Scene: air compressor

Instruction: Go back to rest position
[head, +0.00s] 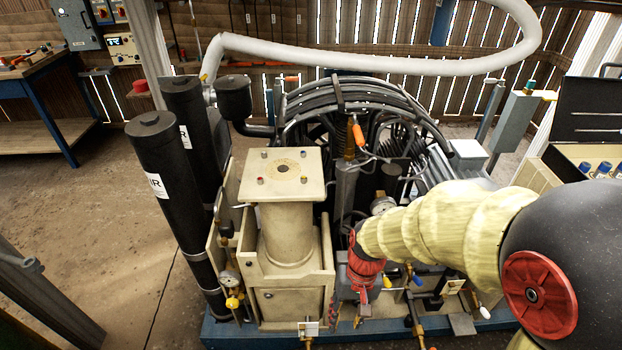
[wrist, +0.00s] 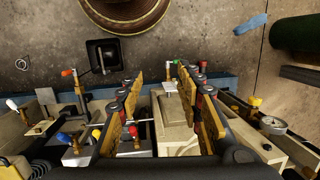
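My gripper (wrist: 158,84) shows in the wrist view with its two yellow and black fingers spread apart and nothing between them. It points down over the front edge of the air compressor, near a cream cabinet (wrist: 174,120) and small valves. In the head view my arm reaches in from the right, and its red wrist end (head: 366,266) is low in front of the compressor (head: 290,230), just right of the cream housing.
Close to my gripper are valves with blue (head: 387,281) and other coloured handles, and a pressure gauge (wrist: 272,123). Black cylinders (head: 168,190) stand at the left. A thick white hose (head: 380,64) arches above. A workbench (head: 40,95) is far left; open floor (head: 110,235) lies left.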

